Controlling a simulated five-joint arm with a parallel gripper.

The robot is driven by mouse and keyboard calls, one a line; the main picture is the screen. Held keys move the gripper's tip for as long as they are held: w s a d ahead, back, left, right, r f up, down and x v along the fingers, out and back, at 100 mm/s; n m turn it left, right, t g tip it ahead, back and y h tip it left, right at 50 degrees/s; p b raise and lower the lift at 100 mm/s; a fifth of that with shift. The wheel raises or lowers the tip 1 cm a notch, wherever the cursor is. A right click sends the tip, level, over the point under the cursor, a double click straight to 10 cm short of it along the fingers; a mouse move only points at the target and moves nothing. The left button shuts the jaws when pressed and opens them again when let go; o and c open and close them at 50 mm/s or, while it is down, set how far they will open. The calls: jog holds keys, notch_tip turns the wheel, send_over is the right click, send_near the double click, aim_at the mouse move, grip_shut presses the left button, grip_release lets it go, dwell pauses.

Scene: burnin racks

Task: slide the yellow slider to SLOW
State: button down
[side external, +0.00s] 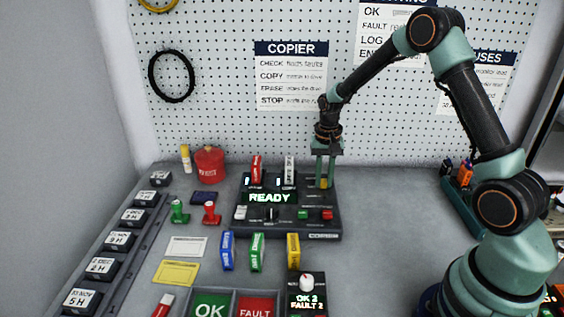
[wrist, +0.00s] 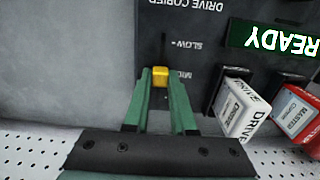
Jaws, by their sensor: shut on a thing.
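The yellow slider (wrist: 160,77) sits in a dark slot on the black copier panel (wrist: 190,18). It stands level with the MID mark (wrist: 180,75). The SLOW mark (wrist: 187,43) is farther up the wrist picture, beside bare slot. My gripper (wrist: 159,73) is shut on the slider, with one green finger on each side. In the side external view the slider (side external: 324,184) shows small and yellow at the panel's right, between the tips of my gripper (side external: 325,183), which points down.
A white drive (wrist: 244,105) and a red master drive (wrist: 297,112) stand upright in the panel beside my gripper. The lit READY display (side external: 269,198) is left of it. A pegboard (side external: 220,100) rises behind.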

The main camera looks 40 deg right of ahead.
aim_at(324, 198)
dwell(0.6)
jog(key=shift+s+a, duration=1.55)
jog(key=c, duration=0.7)
grip_release()
jog(key=shift+r, duration=0.1)
notch_tip(324, 198, up, 12)
